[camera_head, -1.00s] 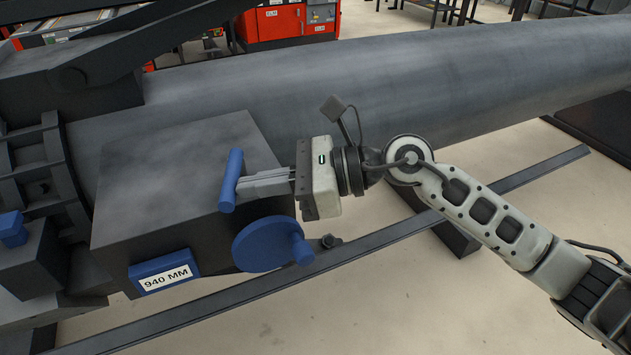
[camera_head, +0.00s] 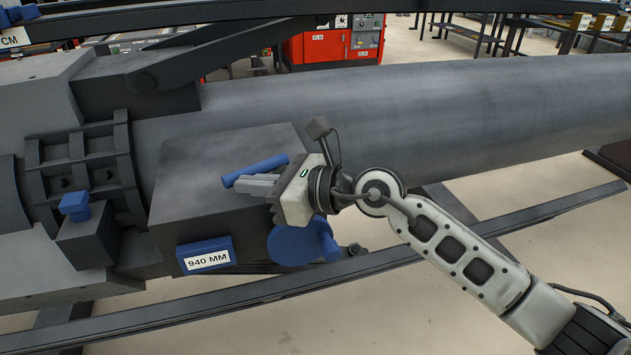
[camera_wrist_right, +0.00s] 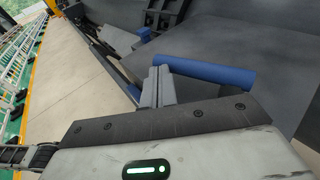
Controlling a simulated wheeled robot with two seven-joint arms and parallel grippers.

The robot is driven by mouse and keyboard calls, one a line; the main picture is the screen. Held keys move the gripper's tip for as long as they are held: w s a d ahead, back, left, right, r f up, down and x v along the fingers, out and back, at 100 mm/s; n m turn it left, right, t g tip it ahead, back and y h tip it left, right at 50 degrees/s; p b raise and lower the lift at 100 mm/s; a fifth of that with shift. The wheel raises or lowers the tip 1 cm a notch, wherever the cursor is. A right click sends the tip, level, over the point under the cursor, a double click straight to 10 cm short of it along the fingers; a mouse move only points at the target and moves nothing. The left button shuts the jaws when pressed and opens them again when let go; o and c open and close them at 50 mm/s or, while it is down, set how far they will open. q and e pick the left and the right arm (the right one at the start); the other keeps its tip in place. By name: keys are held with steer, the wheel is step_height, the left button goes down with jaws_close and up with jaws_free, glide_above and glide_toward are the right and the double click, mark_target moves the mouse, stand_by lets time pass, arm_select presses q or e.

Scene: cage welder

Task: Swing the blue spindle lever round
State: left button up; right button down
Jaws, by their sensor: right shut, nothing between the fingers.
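The blue spindle lever (camera_head: 262,167) is a round bar on the dark grey box (camera_head: 190,190). It slants across the box's top, its right end higher in the head view. My right gripper (camera_head: 238,184) is shut and empty. Its fingers lie beside the bar, on its near side, towards the bar's left end. In the right wrist view the bar (camera_wrist_right: 215,72) runs to the right from the shut fingertips (camera_wrist_right: 160,72), which look to be against it. I cannot tell whether they touch. My left gripper is not in view.
A blue handwheel (camera_head: 295,244) with a knob sits below my right gripper. A blue "940 MM" plate (camera_head: 206,256) is on the box front. A large grey pipe (camera_head: 430,110) runs behind. A dark rail (camera_head: 400,252) crosses the floor in front.

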steer(key=shift+w+a, duration=0.4)
steer(key=shift+a, duration=0.35)
arm_select(q)
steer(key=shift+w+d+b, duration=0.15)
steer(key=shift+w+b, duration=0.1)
steer(key=shift+b, duration=0.2)
arm_select(e)
steer(key=shift+w+a, duration=0.25)
steer(key=shift+a, duration=0.1)
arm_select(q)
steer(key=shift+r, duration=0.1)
